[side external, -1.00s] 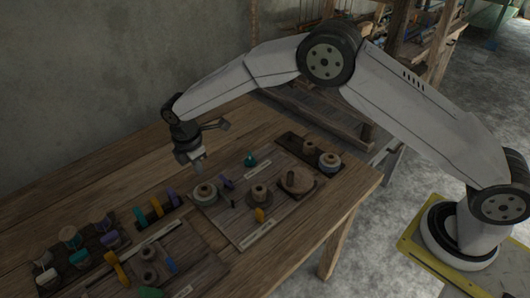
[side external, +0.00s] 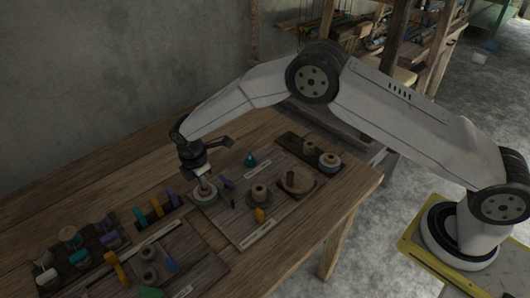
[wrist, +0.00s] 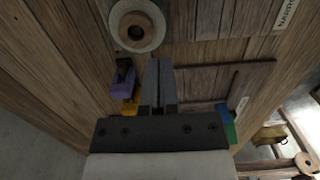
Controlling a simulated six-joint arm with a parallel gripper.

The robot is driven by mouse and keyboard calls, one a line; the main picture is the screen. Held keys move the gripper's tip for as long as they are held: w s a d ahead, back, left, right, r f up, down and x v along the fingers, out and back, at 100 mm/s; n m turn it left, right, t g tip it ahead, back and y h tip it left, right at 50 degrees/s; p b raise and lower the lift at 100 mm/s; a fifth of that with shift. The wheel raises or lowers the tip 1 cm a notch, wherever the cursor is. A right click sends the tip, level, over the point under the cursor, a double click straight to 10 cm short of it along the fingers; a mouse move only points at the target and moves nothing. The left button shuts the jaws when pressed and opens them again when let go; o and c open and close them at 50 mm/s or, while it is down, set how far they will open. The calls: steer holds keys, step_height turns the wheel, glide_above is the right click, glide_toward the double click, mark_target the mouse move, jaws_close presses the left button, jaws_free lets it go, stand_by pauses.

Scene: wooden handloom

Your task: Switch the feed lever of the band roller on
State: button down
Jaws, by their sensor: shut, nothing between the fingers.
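My gripper (side external: 205,184) points down at the left end of the near board, and its tips overlap the pale round roll (side external: 204,197) in the side view. The wrist view shows my gripper (wrist: 160,68) with its fingers together and nothing between them. There the roll (wrist: 137,26) lies just beyond the fingertips, apart from them in the picture. A small purple piece (side external: 227,183) stands right of the roll on the board, and a yellow piece (side external: 260,214) stands near the front edge. I cannot tell which piece is the feed lever or how it is set.
A brown spool (side external: 259,194) and a wide round wooden part (side external: 297,180) stand on the board (side external: 238,229). A green piece (side external: 250,160) stands behind them. A rack with coloured pieces (side external: 156,214) and a tray of spools (side external: 60,262) lie left. Bare table lies behind.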

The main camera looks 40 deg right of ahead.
mark_target(222, 176)
steer(key=f, duration=0.4)
steer(key=shift+d, duration=0.2)
steer(key=shift+d+r, duration=0.25)
steer(key=shift+d, duration=0.35)
steer(key=shift+d+r, duration=0.25)
steer(key=shift+d, duration=0.35)
steer(key=shift+d+r, duration=0.25)
steer(key=shift+d, duration=0.35)
steer(key=shift+d+r+y, duration=0.3)
steer(key=shift+d+y, duration=0.2)
steer(key=shift+y, duration=0.2)
steer(key=shift+d+r+y, duration=0.15)
steer(key=shift+d+y, duration=0.35)
steer(key=shift+y, duration=0.15)
steer(key=shift+d+r+y, duration=0.15)
steer(key=shift+d+y, duration=0.3)
steer(key=shift+y, duration=0.2)
steer(key=shift+d+r+y, duration=0.15)
steer(key=shift+d+y, duration=0.75)
steer(key=shift+y, duration=0.3)
steer(key=shift+d+y, duration=0.8)
steer(key=shift+y, duration=0.4)
steer(key=shift+r, duration=0.1)
steer(key=shift+r, duration=0.6)
